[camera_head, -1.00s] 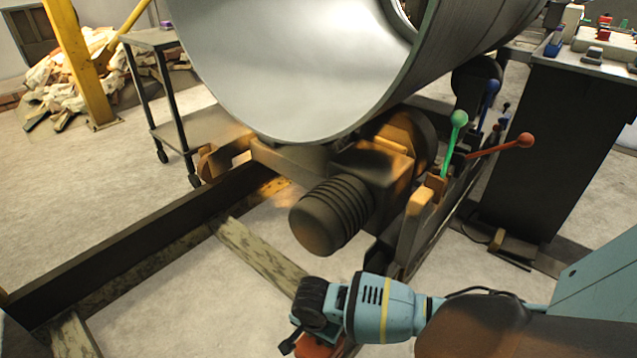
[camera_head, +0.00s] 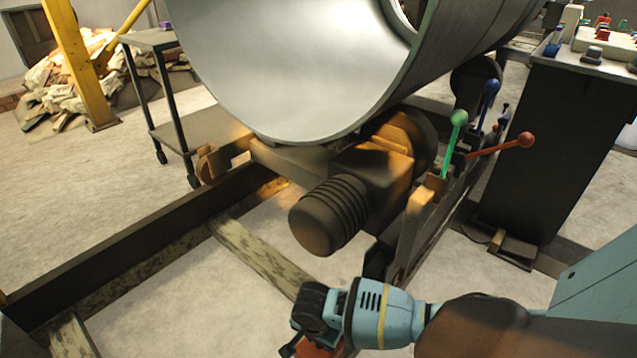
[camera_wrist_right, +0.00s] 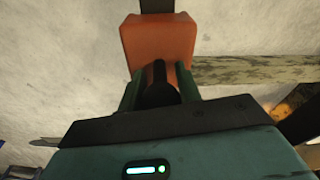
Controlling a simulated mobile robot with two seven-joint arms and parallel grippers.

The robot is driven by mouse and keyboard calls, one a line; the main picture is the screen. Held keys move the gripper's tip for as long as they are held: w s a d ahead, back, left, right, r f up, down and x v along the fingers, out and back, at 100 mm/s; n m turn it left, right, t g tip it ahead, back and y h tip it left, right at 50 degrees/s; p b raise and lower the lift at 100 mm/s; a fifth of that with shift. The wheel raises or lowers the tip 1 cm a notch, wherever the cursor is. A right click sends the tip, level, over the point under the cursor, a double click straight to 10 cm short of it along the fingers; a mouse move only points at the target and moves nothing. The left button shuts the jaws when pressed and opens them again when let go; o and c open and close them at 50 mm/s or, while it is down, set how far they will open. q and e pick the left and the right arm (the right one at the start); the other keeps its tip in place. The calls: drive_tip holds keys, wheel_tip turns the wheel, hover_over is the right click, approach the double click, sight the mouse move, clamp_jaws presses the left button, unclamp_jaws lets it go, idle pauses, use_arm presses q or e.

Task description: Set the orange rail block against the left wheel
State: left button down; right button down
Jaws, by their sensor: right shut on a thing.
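My right gripper (camera_head: 306,336) is low in the middle of the head view and is shut on the orange rail block (camera_head: 318,350). The head view shows only part of the block, below the gripper at the bottom edge. In the right wrist view the block (camera_wrist_right: 158,40) shows as an orange box gripped between green fingers, over pale floor. A small orange-brown wheel (camera_head: 209,164) sits at the far end of the dark rail on the left, well apart from the block. I take it for the left wheel. My left gripper is not in view.
A large metal pipe (camera_head: 290,70) overhangs the carriage, with a ribbed motor (camera_head: 325,215) below it. A dark rail (camera_head: 130,235) runs along the left, joined by a worn timber (camera_head: 258,258). Green (camera_head: 453,135) and red (camera_head: 505,145) levers stand right. Floor left of the motor is open.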

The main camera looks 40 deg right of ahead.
drive_tip(key=shift+w+r, duration=0.1)
drive_tip(key=c, duration=1)
unclamp_jaws()
drive_tip(key=shift+o, duration=0.5)
drive_tip(key=r+p, duration=0.1)
drive_tip(key=r, duration=0.1)
drive_tip(key=r+p, duration=0.1)
drive_tip(key=r, duration=0.1)
drive_tip(key=a+r+p, duration=0.1)
drive_tip(key=r, duration=0.2)
drive_tip(key=shift+p, duration=0.3)
drive_tip(key=shift+s+r, duration=0.2)
drive_tip(key=shift+r, duration=0.15)
